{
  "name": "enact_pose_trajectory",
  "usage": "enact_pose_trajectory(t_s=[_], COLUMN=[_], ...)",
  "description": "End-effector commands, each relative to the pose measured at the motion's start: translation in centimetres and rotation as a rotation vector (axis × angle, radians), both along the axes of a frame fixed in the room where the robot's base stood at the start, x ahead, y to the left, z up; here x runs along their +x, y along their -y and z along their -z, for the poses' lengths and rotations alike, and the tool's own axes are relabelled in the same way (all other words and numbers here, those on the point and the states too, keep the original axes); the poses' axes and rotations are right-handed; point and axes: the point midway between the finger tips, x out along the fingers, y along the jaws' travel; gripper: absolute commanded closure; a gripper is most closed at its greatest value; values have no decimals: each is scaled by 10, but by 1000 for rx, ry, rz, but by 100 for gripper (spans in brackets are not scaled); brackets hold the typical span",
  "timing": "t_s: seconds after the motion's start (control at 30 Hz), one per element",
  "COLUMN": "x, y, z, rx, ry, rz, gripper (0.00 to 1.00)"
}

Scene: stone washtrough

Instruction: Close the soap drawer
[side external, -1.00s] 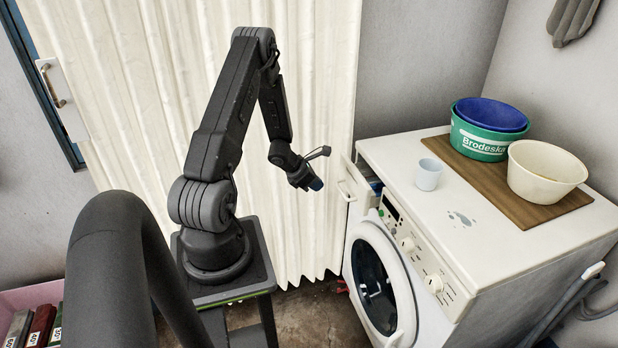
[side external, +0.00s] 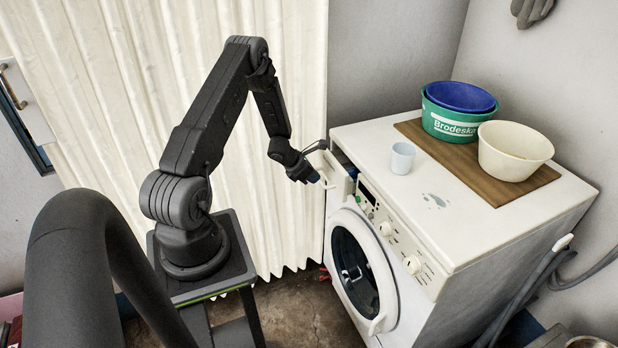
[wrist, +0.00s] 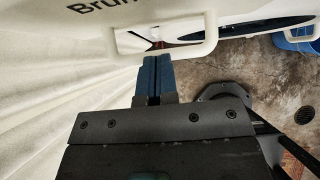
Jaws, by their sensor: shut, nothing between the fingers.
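The soap drawer (side external: 337,178) is at the upper left of the washing machine's front. It stands out from the machine, with a dark gap behind its white front. In the wrist view the drawer front (wrist: 190,14) crosses the top, with dark lettering and a looped white handle. My gripper (side external: 317,178) is right in front of the drawer front, at handle height. In the wrist view its blue fingers (wrist: 152,62) are together and empty, with their tips at the handle's lower bar. I cannot tell whether they touch it.
The washing machine (side external: 440,255) has a closed round door and knobs. On its top are a small white cup (side external: 402,158), a wooden board (side external: 500,192), a green tub (side external: 450,124) with a blue one inside, and a cream bowl (side external: 515,152). A pale curtain (side external: 290,60) hangs behind my arm.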

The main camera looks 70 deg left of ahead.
Motion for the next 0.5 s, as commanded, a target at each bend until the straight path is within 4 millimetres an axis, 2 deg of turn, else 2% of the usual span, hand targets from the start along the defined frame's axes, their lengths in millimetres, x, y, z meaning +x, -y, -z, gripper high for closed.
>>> enact_pose_trajectory(t_s=[0.1, 0.2, 0.5], x=[25, 37, 42], y=[1, 1, 1], z=[0, 0, 0], rx=[2, 2, -1], ry=[2, 1, 2], rz=[6, 4, -1], gripper=[100, 100, 100])
